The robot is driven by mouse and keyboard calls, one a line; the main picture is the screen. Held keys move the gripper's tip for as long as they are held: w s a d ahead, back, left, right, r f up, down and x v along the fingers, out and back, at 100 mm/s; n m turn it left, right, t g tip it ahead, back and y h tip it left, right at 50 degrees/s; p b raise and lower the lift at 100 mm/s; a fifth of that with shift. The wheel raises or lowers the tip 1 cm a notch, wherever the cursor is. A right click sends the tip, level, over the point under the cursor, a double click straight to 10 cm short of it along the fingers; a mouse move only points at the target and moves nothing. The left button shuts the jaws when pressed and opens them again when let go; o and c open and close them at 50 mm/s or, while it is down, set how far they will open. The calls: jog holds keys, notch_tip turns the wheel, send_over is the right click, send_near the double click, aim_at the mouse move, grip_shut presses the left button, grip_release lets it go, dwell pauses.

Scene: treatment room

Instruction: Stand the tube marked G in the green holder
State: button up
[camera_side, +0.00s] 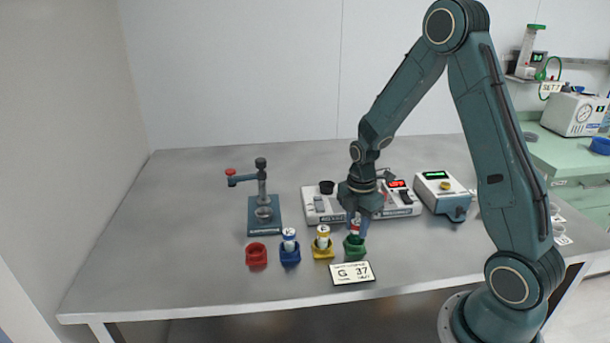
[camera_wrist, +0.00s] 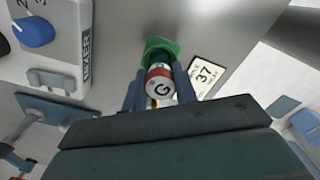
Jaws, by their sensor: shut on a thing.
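The tube marked G (camera_wrist: 158,84) shows its white top with a black G and a red band in the wrist view. My gripper (camera_wrist: 154,92) is shut on it, one finger on each side. The green holder (camera_wrist: 160,46) lies just beyond the tube in that view. In the side view my gripper (camera_side: 357,219) points down directly over the green holder (camera_side: 354,250). The tube is mostly hidden there between fingers and holder. I cannot tell how far its lower end is inside the holder.
Left of the green holder stand a yellow holder (camera_side: 323,252) and a blue holder (camera_side: 290,257), each with a tube, and an empty-looking red holder (camera_side: 256,256). White devices (camera_side: 318,207) stand behind.

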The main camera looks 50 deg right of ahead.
aim_at(357, 222)
jog(key=shift+f, duration=0.55)
jog(key=o, duration=0.8)
jog(key=shift+c, duration=0.2)
jog(key=shift+r, duration=0.15)
jog(key=shift+r, duration=5.4)
jog(key=shift+r, duration=0.1)
